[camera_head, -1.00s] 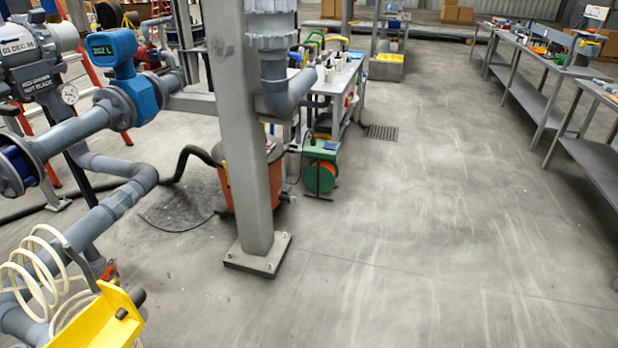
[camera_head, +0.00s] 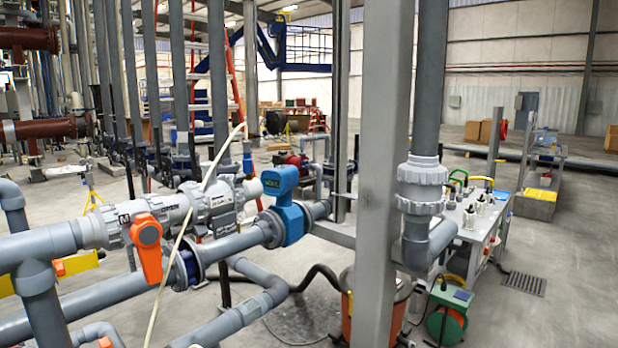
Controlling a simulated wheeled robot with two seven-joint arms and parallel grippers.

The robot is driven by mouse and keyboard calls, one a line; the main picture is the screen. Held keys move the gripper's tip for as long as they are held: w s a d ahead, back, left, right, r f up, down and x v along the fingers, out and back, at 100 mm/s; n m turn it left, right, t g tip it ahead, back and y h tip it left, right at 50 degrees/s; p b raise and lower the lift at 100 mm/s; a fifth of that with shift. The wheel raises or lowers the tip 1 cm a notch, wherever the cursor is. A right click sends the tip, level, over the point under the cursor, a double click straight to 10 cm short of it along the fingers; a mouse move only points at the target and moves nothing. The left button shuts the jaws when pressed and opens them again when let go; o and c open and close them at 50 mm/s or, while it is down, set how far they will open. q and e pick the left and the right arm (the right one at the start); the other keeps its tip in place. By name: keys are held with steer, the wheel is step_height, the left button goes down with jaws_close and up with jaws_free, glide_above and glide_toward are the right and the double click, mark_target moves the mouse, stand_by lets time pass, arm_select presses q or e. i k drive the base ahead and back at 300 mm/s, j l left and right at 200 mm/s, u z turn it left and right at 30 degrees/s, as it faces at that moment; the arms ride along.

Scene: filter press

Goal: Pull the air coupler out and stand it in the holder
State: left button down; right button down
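Neither of my grippers shows in the head view. A thin cream hose (camera_head: 168,279) hangs in front of the pipes at the left. It runs up past the white valve body and ends out of sight below the bottom edge. I cannot make out an air coupler on it, nor a holder.
Grey pipes with an orange-handled valve (camera_head: 147,246) and a blue flow meter (camera_head: 285,198) fill the left and middle. A grey steel column (camera_head: 379,170) stands right of centre. A workbench (camera_head: 483,225) and a green reel (camera_head: 447,317) stand beyond it.

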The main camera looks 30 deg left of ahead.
mark_target(247, 162)
steer(key=u, duration=0.3)
steer(key=i+l+u, duration=0.25)
steer(key=i+u, duration=0.2)
steer(key=i+l+u, duration=0.35)
steer(key=u, duration=0.15)
steer(key=i+l, duration=0.3)
steer(key=l, duration=0.15)
steer(key=i+l, duration=0.3)
steer(key=l, duration=0.2)
steer(key=u, duration=0.05)
